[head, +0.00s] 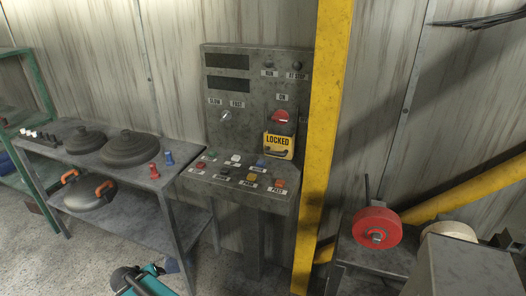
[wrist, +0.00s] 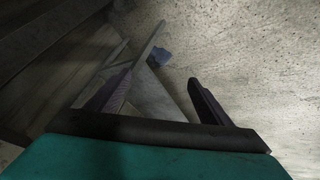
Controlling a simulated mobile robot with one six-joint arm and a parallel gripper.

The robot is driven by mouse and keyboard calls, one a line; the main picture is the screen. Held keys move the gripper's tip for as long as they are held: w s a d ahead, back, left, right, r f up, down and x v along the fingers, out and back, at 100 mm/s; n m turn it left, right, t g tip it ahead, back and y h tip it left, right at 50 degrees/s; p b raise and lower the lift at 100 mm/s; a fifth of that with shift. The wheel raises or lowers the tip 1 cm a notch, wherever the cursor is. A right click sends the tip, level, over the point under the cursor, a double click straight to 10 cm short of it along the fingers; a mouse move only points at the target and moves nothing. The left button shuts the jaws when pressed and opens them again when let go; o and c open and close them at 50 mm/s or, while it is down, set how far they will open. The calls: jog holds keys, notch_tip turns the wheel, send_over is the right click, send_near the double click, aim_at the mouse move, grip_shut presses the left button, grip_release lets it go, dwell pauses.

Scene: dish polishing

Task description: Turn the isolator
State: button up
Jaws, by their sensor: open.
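The isolator (head: 281,117) is a red rotary knob on the upright face of the grey control panel (head: 238,112), under an "ON" label. A yellow tag (head: 278,147) reading "LOCKED" hangs just below it and covers that part of the panel. My gripper (wrist: 161,80) is open, with nothing between its two dark fingers in the wrist view. It points low toward the floor. In the head view my teal arm shows at the bottom edge, well below and left of the isolator and apart from it.
A yellow post (head: 325,130) stands close right of the panel. A grey table (head: 120,175) at left bears dark round lids and red and blue pieces. The sloping console (head: 238,192) has several coloured buttons. A red wheel (head: 377,228) stands at right. Open floor lies at lower left.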

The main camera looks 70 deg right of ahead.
jog(key=w+d+r+m+t+h+b, duration=0.2)
jog(key=w+d+r+h+b, duration=0.15)
jog(key=d+r, duration=0.85)
jog(key=s+d+r+m+h+b, duration=0.1)
jog(key=s+d+r+h+b, duration=0.1)
jog(key=d+r, duration=0.55)
jog(key=s+d+r+m+h+b, duration=0.1)
jog(key=s+d+r+m+b, duration=0.15)
jog(key=d+r, duration=0.45)
jog(key=s+d+r+m+h+b, duration=0.2)
jog(key=s+d+r+h+b, duration=0.25)
jog(key=s+d+r, duration=0.75)
jog(key=s+d+r+m+g+b, duration=0.2)
jog(key=s+r, duration=0.1)
jog(key=s, duration=0.5)
jog(key=s+d+r+m+g+h+b, duration=0.1)
jog(key=s+d+r+g+b, duration=0.1)
jog(key=s, duration=0.6)
notch_tip(320, 180, up, 2)
jog(key=shift+d+m+h+b, duration=0.35)
jog(key=shift+d+b, duration=0.25)
jog(key=shift+b, duration=0.1)
jog(key=shift+d+r+p, duration=0.15)
jog(key=shift+d+p, duration=0.2)
jog(key=shift+p, duration=0.6)
jog(key=d+p, duration=0.1)
jog(key=p, duration=0.2)
jog(key=shift+w+d+p, duration=0.1)
jog(key=shift+d+p, duration=0.25)
jog(key=shift+p, duration=0.05)
